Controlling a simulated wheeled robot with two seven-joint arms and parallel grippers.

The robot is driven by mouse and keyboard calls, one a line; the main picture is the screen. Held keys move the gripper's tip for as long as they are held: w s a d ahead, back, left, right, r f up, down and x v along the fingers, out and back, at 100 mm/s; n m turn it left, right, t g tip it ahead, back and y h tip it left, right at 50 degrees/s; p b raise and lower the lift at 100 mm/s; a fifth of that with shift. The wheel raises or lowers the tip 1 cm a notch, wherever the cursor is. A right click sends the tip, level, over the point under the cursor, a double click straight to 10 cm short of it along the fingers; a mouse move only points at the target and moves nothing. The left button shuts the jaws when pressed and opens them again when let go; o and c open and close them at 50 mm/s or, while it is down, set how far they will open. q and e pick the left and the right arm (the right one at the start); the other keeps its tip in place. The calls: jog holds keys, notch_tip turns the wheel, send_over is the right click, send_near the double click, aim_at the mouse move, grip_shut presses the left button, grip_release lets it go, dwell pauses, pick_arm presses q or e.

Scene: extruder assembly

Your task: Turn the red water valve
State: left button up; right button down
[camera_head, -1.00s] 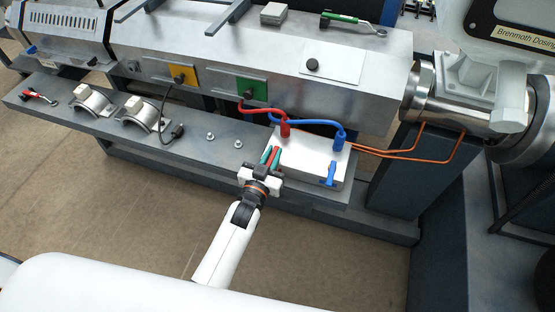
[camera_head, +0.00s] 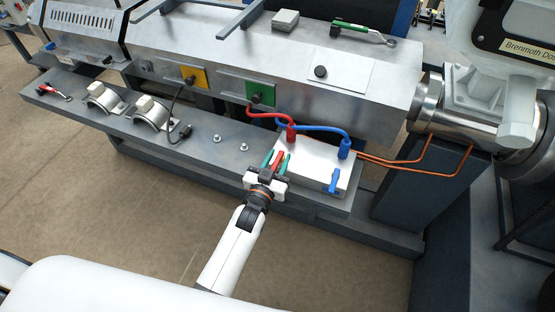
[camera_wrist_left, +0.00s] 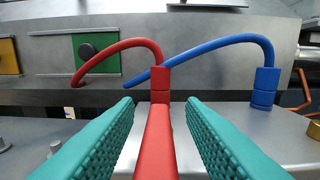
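The red valve handle (camera_head: 277,158) is on the near side of the white manifold box (camera_head: 312,164), left of the blue handle (camera_head: 335,181). My left gripper (camera_head: 277,162) reaches up to it with green fingers on either side. In the left wrist view the red handle (camera_wrist_left: 155,145) runs lengthwise between the two fingers, with a visible gap on both sides. The gripper is open around the handle and not closed on it. The handle's near end is cut off by the wrist view's lower edge. My right gripper is not in view.
A red hose (camera_head: 268,114) and a blue hose (camera_head: 320,127) rise behind the handles. Copper pipes (camera_head: 420,158) run off to the right. Bolts (camera_head: 244,147) and clamp-like metal parts (camera_head: 150,114) sit on the shelf to the left. The floor in front is clear.

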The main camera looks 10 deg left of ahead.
pick_arm(q)
jog(key=shift+s+a, duration=0.1)
jog(key=shift+s, duration=0.25)
jog(key=s+a, duration=0.1)
jog(key=s, duration=1)
jog(key=shift+a, duration=0.2)
jog(key=shift+s, duration=0.1)
